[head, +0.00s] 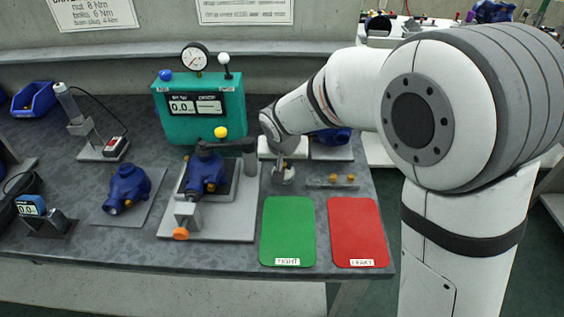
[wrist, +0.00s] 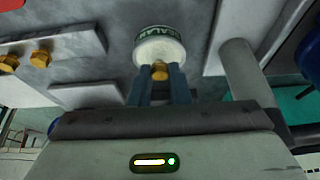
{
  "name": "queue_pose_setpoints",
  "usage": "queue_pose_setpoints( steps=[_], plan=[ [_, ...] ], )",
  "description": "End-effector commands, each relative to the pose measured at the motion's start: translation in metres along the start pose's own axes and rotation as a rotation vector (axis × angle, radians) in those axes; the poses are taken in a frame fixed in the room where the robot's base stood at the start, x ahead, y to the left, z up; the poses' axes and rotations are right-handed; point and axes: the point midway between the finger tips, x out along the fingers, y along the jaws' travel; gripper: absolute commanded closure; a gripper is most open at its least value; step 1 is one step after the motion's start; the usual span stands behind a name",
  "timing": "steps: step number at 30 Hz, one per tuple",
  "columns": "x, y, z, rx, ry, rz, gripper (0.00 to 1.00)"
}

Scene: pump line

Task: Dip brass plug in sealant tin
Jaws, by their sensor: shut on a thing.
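In the wrist view my gripper (wrist: 160,82) is shut on a brass plug (wrist: 160,71), whose gold hex head shows between the fingertips. The sealant tin (wrist: 157,46) is straight beyond the fingertips, a round tin with pale contents and a green label reading "SEALAN". The plug overlaps the tin's near edge in this view; I cannot tell whether it touches the sealant. In the head view my gripper (head: 284,168) points down at the back right of the bench, and the tin is mostly hidden around it.
A small plate (head: 325,183) with brass plugs (head: 350,177) lies right of my gripper. A green mat (head: 288,232) and a red mat (head: 357,232) lie in front. A blue pump (head: 206,172) sits in a fixture on the left, before the teal gauge box (head: 232,107).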

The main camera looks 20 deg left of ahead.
Motion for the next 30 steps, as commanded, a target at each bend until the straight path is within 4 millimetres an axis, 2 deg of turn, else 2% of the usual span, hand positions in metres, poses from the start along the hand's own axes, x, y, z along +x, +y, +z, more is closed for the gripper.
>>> queue_pose_setpoints(
  steps=[3, 21, 30],
  plan=[
    [-0.013, 0.0, -0.006, 0.0, 0.003, -0.001, 1.0],
    [-0.057, 0.0, -0.024, 0.001, 0.003, -0.001, 1.0],
    [-0.058, 0.0, -0.025, 0.0, 0.003, -0.001, 1.0]
  ],
)
